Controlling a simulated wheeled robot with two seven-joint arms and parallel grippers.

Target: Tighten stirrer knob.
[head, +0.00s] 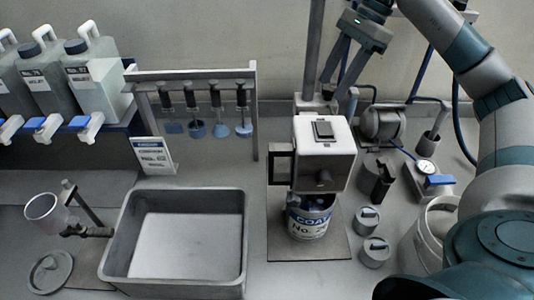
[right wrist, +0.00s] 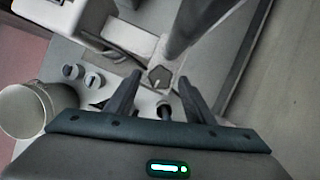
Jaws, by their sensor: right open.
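The stirrer (head: 323,152) is a white box-shaped head in front of an upright post (head: 313,45), above a can (head: 310,220) labelled "COAT". My right gripper (head: 338,90) is open beside the post, behind the stirrer head. In the right wrist view my open right gripper (right wrist: 160,80) has its fingers apart. A small dark knob-like part (right wrist: 165,110) shows between them, apart from both fingers; I cannot tell for sure that it is the stirrer knob. A dark hexagonal part (right wrist: 160,77) shows beyond it at the post. My left gripper is not in view.
A grey basin (head: 122,240) stands left of the can. A rack (head: 190,72) with hanging tools stands behind it. A pale bucket (head: 425,245) stands near my right arm.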

